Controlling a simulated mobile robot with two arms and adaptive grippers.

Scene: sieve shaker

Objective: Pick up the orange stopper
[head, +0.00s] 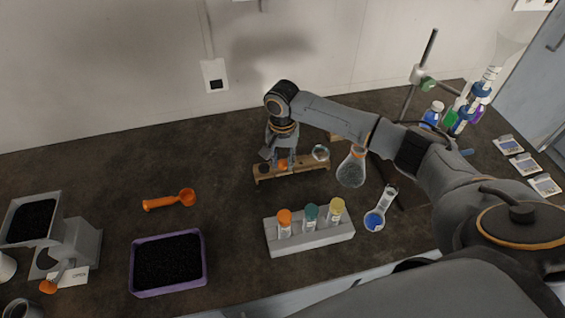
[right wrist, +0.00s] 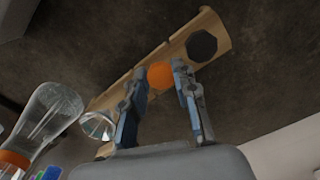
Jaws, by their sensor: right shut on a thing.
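The orange stopper (head: 283,164) is at the wooden holder (head: 302,169) at the back middle of the bench. In the right wrist view the orange stopper (right wrist: 160,76) shows between the fingertips of my right gripper (right wrist: 159,80). My right gripper (head: 281,158) points down over the holder and is shut on the orange stopper. I cannot tell whether the stopper is clear of the holder (right wrist: 178,48). A black stopper (right wrist: 201,46) sits beside it on the holder. My left gripper is not in view.
A clear glass piece (head: 320,153) is at the holder's right end, with a flask (head: 352,168) beyond it. A white rack (head: 311,236) with capped vials stands in front. Bench between is clear.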

